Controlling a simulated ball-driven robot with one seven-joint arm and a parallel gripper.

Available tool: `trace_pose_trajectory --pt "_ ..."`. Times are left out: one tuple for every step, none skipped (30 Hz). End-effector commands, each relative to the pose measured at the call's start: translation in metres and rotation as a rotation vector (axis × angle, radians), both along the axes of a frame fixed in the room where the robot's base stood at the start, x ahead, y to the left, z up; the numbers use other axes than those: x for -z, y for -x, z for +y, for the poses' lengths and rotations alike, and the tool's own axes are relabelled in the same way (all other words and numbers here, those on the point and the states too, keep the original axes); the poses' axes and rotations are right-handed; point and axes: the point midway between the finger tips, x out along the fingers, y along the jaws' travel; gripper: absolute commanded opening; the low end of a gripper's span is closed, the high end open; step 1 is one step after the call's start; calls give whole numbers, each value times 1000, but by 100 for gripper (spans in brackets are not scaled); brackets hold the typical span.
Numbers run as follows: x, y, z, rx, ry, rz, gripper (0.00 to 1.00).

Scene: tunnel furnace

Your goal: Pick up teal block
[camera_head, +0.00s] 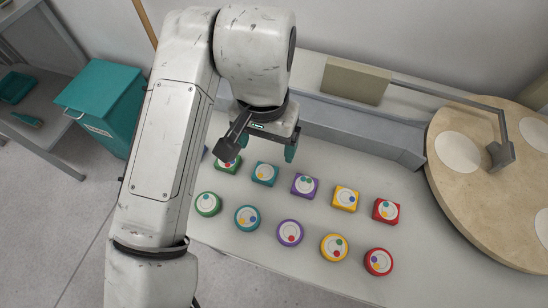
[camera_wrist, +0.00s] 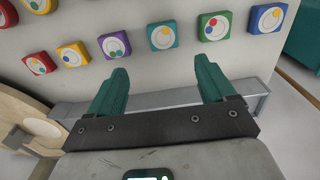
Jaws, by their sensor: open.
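The teal block (camera_head: 265,173) is a square piece with a white disc on top, in the back row of pieces on the pale table. In the wrist view the teal block (camera_wrist: 162,36) lies beyond and between my fingertips, apart from them. My gripper (camera_head: 267,150) has teal fingers, is open and empty, and hangs over the table just behind the block. It also shows in the wrist view (camera_wrist: 162,70) with its fingers wide apart. In the head view, one finger is partly hidden by a dark part of my wrist.
A green block (camera_head: 228,167) and a purple block (camera_head: 305,185) flank the teal one. A round teal piece (camera_head: 247,218) lies in front among other round pieces. A grey rail (camera_head: 360,128) runs behind; a round turntable (camera_head: 470,205) is at right.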

Motion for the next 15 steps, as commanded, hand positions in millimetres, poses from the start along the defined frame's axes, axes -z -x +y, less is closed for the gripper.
trace_pose_trajectory --pt "2 4 7 -8 -9 13 83" --pt "3 5 9 -10 -10 18 83" --pt "6 7 11 -12 -10 22 83" --pt "9 7 11 -13 -10 24 83" --pt "12 7 12 -13 -10 24 83" --pt "18 7 11 -12 -9 25 83" --pt "23 7 11 -11 -9 24 83" --pt "28 7 11 -11 -9 24 83" --pt "34 7 10 -11 -9 24 83" --pt "38 7 11 -11 -9 22 83" --pt "42 7 11 -12 -9 22 83" --pt "47 7 11 -12 -9 23 83" --pt "50 6 11 -12 -9 22 83" --pt "52 6 11 -12 -9 21 83" --pt "55 6 10 -12 -9 21 83"
